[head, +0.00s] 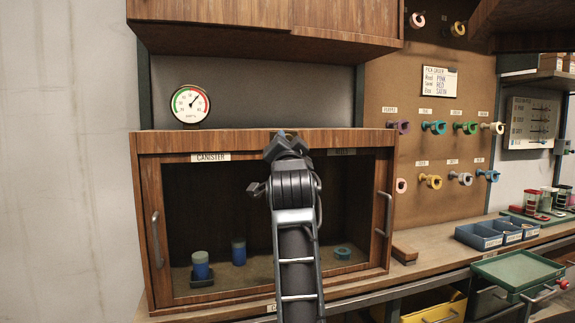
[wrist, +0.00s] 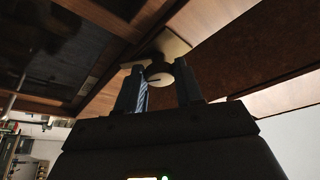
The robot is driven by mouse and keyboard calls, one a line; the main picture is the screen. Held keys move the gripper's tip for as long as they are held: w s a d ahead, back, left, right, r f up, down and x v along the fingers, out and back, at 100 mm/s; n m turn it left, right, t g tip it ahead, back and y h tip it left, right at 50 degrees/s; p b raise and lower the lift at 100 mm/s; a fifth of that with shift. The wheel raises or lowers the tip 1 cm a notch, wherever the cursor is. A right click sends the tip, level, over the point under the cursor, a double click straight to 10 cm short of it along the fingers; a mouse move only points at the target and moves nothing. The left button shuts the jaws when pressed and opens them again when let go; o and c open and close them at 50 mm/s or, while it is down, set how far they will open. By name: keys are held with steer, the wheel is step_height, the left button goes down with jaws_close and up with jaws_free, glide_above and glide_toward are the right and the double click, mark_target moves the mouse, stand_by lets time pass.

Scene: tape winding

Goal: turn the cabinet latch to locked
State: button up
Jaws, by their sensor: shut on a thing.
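The wooden cabinet (head: 262,142) stands on the bench with its two glass doors apparently shut. The cabinet latch (wrist: 160,76) shows in the wrist view as a pale rounded knob with a dark mark, on a light plate at the wooden frame. My gripper (wrist: 160,92) has a finger on each side of the knob and is shut on it. In the head view my gripper (head: 283,139) is at the top middle of the cabinet front, and my arm hides the latch. I cannot tell the latch's locked or unlocked position.
Door handles (head: 156,238) (head: 388,212) stick out at both sides. Blue-and-white canisters (head: 201,266) and a teal ring (head: 342,253) are inside. A dial gauge (head: 190,104) stands on top. A wooden block (head: 404,253) lies right of the cabinet; an upper cabinet (head: 225,38) overhangs it.

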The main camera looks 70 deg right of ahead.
steer(key=shift+w+r+m+g+y+b, duration=0.1)
steer(key=shift+m+g+y+b, duration=0.5)
steer(key=shift+m, duration=1.3)
steer(key=shift+s+r+m+g+y+b, duration=0.15)
steer(key=shift+m+g+b, duration=0.5)
steer(key=shift+m+b, duration=0.9)
steer(key=shift+w+m+g+y+b, duration=0.15)
steer(key=shift+m+g+y+b, duration=0.35)
steer(key=shift+m, duration=1.75)
steer(key=o, duration=1)
steer(key=shift+o, duration=0.2)
steer(key=shift+a+r, duration=0.1)
steer(key=v, duration=0.7)
steer(key=shift+a, duration=0.35)
